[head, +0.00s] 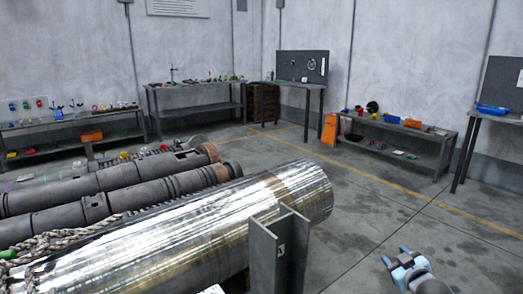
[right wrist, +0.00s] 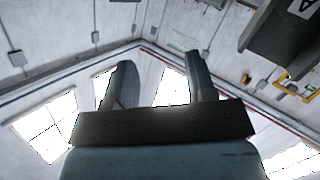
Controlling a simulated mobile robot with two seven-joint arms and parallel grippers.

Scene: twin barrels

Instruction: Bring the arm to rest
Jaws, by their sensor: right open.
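My right gripper (head: 396,261) shows at the lower right of the head view, over bare floor and apart from everything around it. Its two fingers stand apart with nothing between them. The right wrist view shows the same open fingers (right wrist: 160,85), with walls and bright windows behind them. My left gripper is in neither view.
A large shiny metal cylinder (head: 170,235) fills the lower left, beside a grey steel post (head: 278,250). Darker shafts (head: 110,195) lie behind it. Workbenches (head: 395,140) line the walls. The floor (head: 370,215) right of the cylinder is clear.

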